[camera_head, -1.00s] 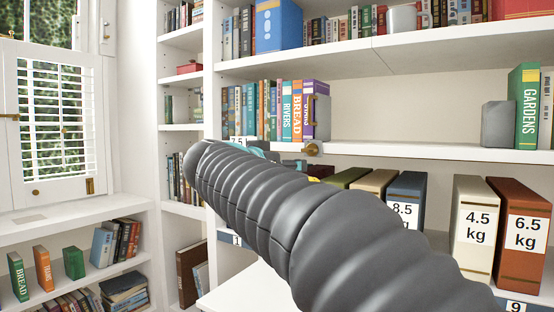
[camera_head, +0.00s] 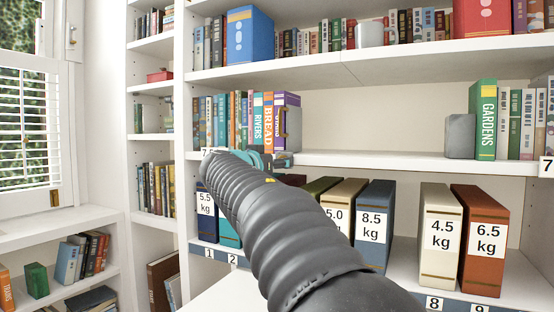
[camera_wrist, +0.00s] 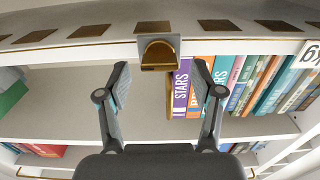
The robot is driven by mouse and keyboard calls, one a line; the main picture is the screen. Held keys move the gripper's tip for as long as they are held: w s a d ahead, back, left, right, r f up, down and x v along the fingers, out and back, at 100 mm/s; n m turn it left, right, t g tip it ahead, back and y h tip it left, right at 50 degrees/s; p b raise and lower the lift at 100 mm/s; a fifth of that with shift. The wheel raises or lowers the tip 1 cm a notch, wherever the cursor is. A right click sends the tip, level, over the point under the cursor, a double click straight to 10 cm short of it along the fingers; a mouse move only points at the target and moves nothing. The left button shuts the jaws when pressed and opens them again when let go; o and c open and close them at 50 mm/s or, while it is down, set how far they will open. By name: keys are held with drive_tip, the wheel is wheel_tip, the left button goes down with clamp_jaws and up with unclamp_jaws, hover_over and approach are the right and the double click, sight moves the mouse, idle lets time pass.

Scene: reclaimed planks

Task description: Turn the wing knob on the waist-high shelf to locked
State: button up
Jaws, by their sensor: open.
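In the wrist view, which is upside down, my gripper (camera_wrist: 160,70) is open, with one finger on each side of the knob and clear space between. The fingertips look close to the knob, but I cannot tell if they reach around it. In the head view my gripper (camera_head: 268,160) is at the shelf edge (camera_head: 400,160), largely behind my arm, and hides most of the knob. Its locked mark is not readable.
Books, including a purple one (camera_head: 286,120) by a bookend, stand on the shelf near the knob. A green book (camera_head: 482,118) stands further right. Heavy labelled binders (camera_head: 374,225) stand on the shelf below. The shelf between the bookends is bare.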

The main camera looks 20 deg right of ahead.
drive_tip(key=shift+x, duration=0.8)
drive_tip(key=shift+c, duration=0.2)
drive_tip(key=c, duration=1.1)
drive_tip(key=shift+n, duration=0.4)
drive_tip(key=shift+w+a+f+n, duration=0.1)
drive_tip(key=shift+n, duration=4.15)
drive_tip(key=shift+a+f+n, duration=0.1)
drive_tip(key=shift+n, duration=4.15)
